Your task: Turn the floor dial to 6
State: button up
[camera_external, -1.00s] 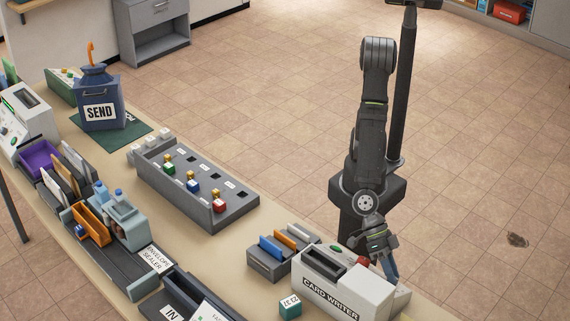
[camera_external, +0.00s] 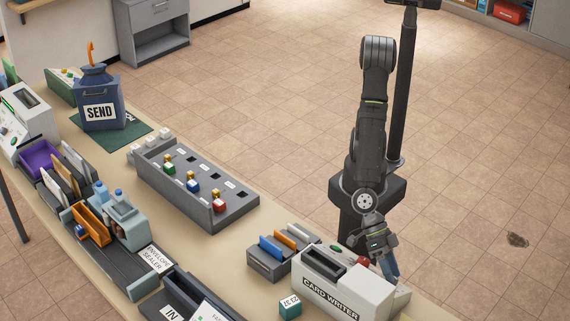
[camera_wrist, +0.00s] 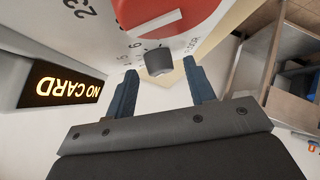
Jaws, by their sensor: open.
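The card writer (camera_external: 342,289) is a white box at the near end of the counter. Its floor dial (camera_wrist: 159,60) shows in the wrist view as a small grey knob, with small numerals and the word FLOOR around it, seen rotated. I cannot tell which number it points to. A larger red dial (camera_wrist: 170,18) with a white pointer bar is beside it. My gripper (camera_external: 390,272) is low at the card writer's right side. In the wrist view my gripper (camera_wrist: 163,85) is open, its blue fingers on either side of the grey knob; contact is not visible.
A lit NO CARD display (camera_wrist: 67,84) is on the left in the wrist view. A card rack (camera_external: 278,250) and a teal cube (camera_external: 290,307) are near the card writer. A grey panel with coloured pegs (camera_external: 195,185) stands farther along. The floor at right is mostly clear.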

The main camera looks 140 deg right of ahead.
jog(key=v, duration=1.7)
jog(key=s+a+r+n+t+h, duration=0.25)
jog(key=a+n+h, duration=0.65)
jog(key=a+n, duration=0.7)
jog(key=w+f, duration=0.2)
jog(key=f, duration=0.2)
jog(key=w+d+f+n, duration=0.1)
jog(key=w+f, duration=0.1)
jog(key=f, duration=0.3)
jog(key=w+d+f+n, duration=0.1)
jog(key=w+f, duration=0.1)
jog(key=f, duration=0.3)
jog(key=shift+w+d+g, duration=0.1)
jog(key=shift+d+g, duration=0.05)
jog(key=shift+g, duration=0.1)
